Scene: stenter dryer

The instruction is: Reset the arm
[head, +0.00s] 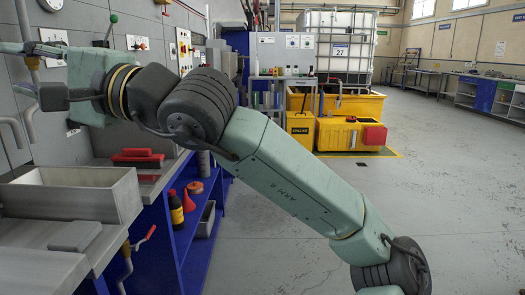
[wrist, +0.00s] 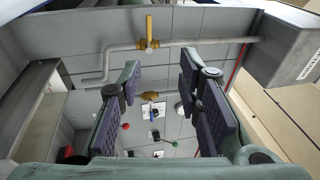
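My gripper shows in the wrist view (wrist: 160,80) with its two dark-padded fingers well apart and nothing between them. It is open and empty. Beyond the fingers is a grey panelled wall with a pipe (wrist: 197,43), a brass valve (wrist: 149,36) and small controls. In the head view my green arm stretches from the lower right up to the upper left, in front of the machine panel. The gripper end lies at the left edge there, partly cut off, near the grey wall. I cannot tell whether it touches anything.
A grey metal trough (head: 75,192) lies below the arm at left. A yellow spill bin (head: 300,128) stands farther back. The floor at right is clear.

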